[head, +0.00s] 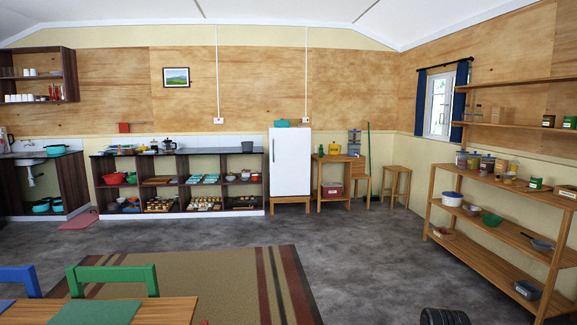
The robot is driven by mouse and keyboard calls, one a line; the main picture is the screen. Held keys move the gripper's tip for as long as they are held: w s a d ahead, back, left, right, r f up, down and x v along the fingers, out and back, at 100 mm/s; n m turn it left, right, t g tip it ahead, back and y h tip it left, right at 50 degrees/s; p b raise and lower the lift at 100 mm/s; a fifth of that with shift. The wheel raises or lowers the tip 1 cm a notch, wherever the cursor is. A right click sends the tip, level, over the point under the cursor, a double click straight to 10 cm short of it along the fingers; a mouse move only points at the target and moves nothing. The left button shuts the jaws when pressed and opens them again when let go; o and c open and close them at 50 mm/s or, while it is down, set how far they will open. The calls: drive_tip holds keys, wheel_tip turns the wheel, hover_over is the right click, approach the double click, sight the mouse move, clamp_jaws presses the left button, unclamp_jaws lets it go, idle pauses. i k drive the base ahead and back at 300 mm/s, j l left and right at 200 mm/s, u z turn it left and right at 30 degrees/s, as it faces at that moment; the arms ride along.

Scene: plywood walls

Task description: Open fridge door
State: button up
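The fridge (290,162) is white and upright and stands on a low wooden stand against the far wall, right of the dark shelf unit. Its door faces me and looks shut. A thin vertical handle (273,151) shows near the door's left edge.
A wooden table (160,311) with green and blue chairs is at the front left. A striped rug (200,275) lies on the grey floor. Open wooden shelves (490,229) line the right wall. The floor before the fridge (345,245) is clear.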

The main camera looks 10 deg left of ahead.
sight(290, 149)
drive_tip(key=i+u, duration=0.15)
drive_tip(key=u, duration=0.4)
drive_tip(key=i, duration=7.45)
drive_tip(key=i+j+z, duration=0.25)
drive_tip(key=i, duration=0.15)
drive_tip(key=i+j+z, duration=0.25)
drive_tip(key=i, duration=0.2)
drive_tip(key=l, duration=0.1)
